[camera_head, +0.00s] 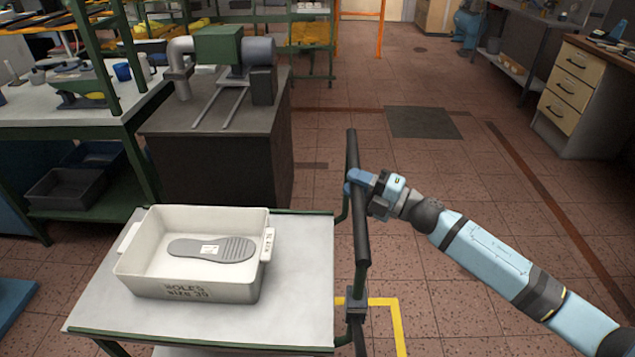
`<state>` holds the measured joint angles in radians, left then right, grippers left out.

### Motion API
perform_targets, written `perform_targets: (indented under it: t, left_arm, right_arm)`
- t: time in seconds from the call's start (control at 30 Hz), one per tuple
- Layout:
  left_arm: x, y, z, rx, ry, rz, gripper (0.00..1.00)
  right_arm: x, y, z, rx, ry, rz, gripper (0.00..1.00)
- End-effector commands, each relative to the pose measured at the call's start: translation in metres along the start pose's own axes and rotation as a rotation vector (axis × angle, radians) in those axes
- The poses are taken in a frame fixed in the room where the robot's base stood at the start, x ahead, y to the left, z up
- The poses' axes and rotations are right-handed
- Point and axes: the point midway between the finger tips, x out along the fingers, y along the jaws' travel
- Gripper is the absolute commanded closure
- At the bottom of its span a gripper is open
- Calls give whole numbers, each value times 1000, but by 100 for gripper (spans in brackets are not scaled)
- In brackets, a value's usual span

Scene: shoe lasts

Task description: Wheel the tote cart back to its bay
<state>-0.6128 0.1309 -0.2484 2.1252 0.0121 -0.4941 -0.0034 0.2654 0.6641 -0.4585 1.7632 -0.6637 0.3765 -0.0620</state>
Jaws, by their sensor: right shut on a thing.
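The tote cart (302,300) stands close in front of me, with a pale grey top and a green frame. Its dark push handle (360,243) runs upright in the picture along the cart's right side. A white tote (196,292) marked for soles sits on the cart top. A grey shoe sole (211,248) with a small white label lies in the tote. My right gripper (354,183) is shut on the handle, towards its far end. My left gripper is not in view.
Yellow floor tape (399,325) shows right of the cart. A bench with a machine (222,110) stands beyond the cart, and a green-framed worktable (60,112) is at left. A drawer cabinet (577,95) is at the right. The tiled floor between is open, with a dark mat (422,122).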

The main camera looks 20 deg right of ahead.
Motion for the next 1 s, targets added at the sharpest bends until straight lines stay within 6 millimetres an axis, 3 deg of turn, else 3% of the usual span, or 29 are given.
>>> perform_targets:
  t: [0.1, 0.6, 0.8, 1.0]
  left_arm:
    - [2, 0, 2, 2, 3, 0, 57]
    - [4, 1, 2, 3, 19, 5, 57]
    - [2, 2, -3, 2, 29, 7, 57]
    - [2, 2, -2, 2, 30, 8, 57]
  right_arm:
    - [-33, 4, 13, -2, -2, -5, 100]
    - [-154, 30, 64, 1, -3, -4, 100]
    - [-188, 39, 78, 0, -2, -3, 100]
    - [-208, 44, 87, 0, -2, -1, 100]
